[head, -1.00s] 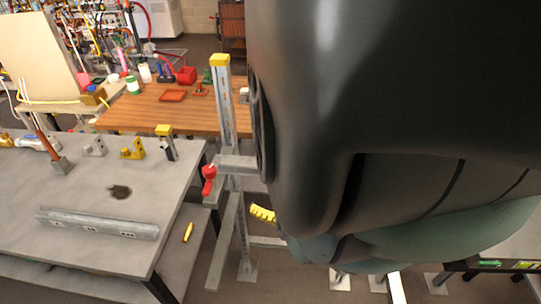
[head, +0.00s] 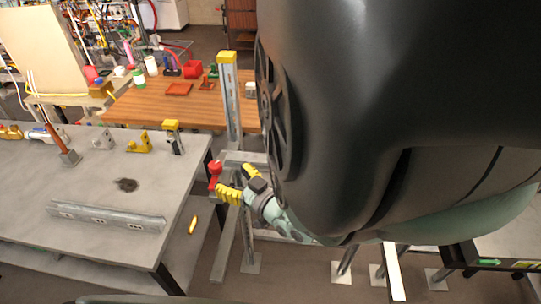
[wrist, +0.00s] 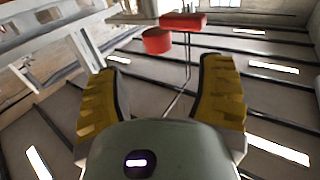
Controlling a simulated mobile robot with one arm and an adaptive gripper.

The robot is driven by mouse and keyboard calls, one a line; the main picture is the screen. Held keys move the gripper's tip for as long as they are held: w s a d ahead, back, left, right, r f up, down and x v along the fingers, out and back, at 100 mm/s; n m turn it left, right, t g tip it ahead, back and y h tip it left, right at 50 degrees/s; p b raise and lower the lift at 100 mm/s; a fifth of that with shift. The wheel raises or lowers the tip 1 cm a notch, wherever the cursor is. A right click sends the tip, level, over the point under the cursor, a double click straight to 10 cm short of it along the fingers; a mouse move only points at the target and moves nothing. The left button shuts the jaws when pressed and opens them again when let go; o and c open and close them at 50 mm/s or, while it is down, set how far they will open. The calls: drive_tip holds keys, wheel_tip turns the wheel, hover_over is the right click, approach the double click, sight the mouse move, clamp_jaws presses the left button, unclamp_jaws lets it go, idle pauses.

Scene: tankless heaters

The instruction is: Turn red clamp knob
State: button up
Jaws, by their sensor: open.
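The red clamp knob (head: 215,170) is on the end of a grey clamp bar, beside the upright post, in the head view. In the wrist view two red parts show beyond the fingers: a rounded one (wrist: 157,41) and a flatter bar-like one (wrist: 184,21). My gripper (head: 233,181) has yellow ridged fingers, spread apart just right of and below the knob. In the wrist view my gripper (wrist: 162,68) is open with nothing between the fingers, and the red parts lie ahead of the gap. Contact with the knob cannot be told.
A yellow-capped metal post (head: 230,100) stands behind the knob. A grey workbench (head: 90,185) with a metal rail (head: 105,216) and fixtures is at left. A wooden table (head: 185,106) stands behind. My dark arm hides much of the right side.

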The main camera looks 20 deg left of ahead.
sight(220, 169)
drive_tip(key=x, duration=0.7)
drive_tip(key=shift+w+a, duration=0.15)
drive_tip(key=shift+w, duration=0.1)
drive_tip(key=shift+f, duration=0.1)
clamp_jaws()
idle(0.4)
